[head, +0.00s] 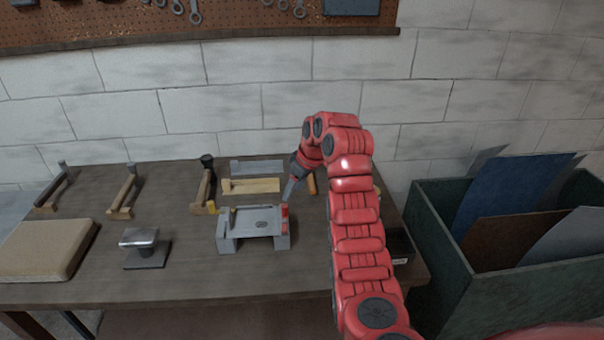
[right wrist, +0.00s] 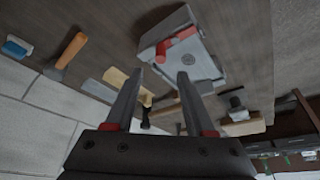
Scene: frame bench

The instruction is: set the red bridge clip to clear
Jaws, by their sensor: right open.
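A grey bridge-shaped fixture (head: 255,226) stands on the bench, with the small red clip (head: 285,211) at its right end. In the right wrist view the fixture (right wrist: 200,67) lies just beyond my fingertips, with the red clip (right wrist: 177,44) across one end. My right gripper (head: 288,196) is just behind and above the clip end in the head view. It also shows in the right wrist view (right wrist: 159,75), with its two fingers apart and nothing between them. The clip's exact setting is too small to tell. My left gripper is not in view.
A grey metal block on a plate (head: 139,242) and a tan pad (head: 45,248) lie left of the fixture. A green bin (head: 440,250) with sheets stands right of the bench (head: 190,285).

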